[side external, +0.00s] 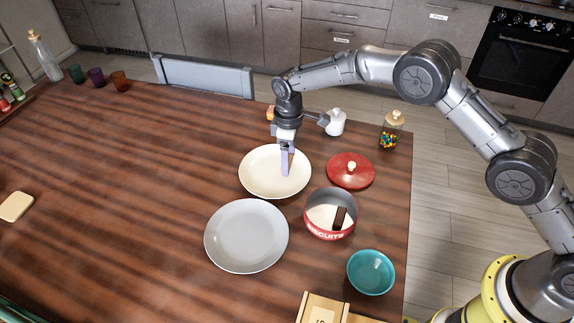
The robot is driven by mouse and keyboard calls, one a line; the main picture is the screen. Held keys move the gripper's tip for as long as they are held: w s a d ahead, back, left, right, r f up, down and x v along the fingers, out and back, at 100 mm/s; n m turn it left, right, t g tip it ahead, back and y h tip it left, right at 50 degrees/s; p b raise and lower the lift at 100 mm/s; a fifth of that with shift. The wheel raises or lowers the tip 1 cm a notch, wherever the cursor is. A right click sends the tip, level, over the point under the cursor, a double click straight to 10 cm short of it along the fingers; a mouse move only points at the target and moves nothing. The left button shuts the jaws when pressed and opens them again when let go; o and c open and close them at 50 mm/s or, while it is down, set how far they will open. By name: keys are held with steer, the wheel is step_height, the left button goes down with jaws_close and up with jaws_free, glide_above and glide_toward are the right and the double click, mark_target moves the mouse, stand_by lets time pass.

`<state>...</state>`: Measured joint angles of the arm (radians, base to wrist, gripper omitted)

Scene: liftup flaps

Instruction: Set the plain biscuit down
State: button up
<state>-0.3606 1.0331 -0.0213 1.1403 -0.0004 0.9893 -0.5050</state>
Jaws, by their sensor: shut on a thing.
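My gripper (286,172) points down over the cream plate (256,177), right of its middle. It is shut on the plain biscuit (291,160), of which only a thin tan-orange sliver shows beside the fingers. The fingers hide the rest, and I cannot tell whether the biscuit touches the plate. The red and grey biscuit tin (324,235) stands open in front and to the right, with a dark biscuit (339,217) leaning inside. Its red lid (350,175) lies on the table behind it.
A grey-white plate (246,236) lies in front of the cream plate. A teal bowl (371,272) stands near the right edge. A white pot (336,122) and a jar of coloured sweets (391,131) stand behind. The table's left middle is mostly clear.

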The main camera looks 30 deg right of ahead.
steer(key=shift+w+a+f, duration=0.1)
steer(key=shift+w+f, duration=0.2)
steer(key=shift+f, duration=1.6)
steer(key=shift+f, duration=0.15)
steer(key=o, duration=1.2)
step_height(320, 180, up, 12)
steer(key=shift+r, duration=0.2)
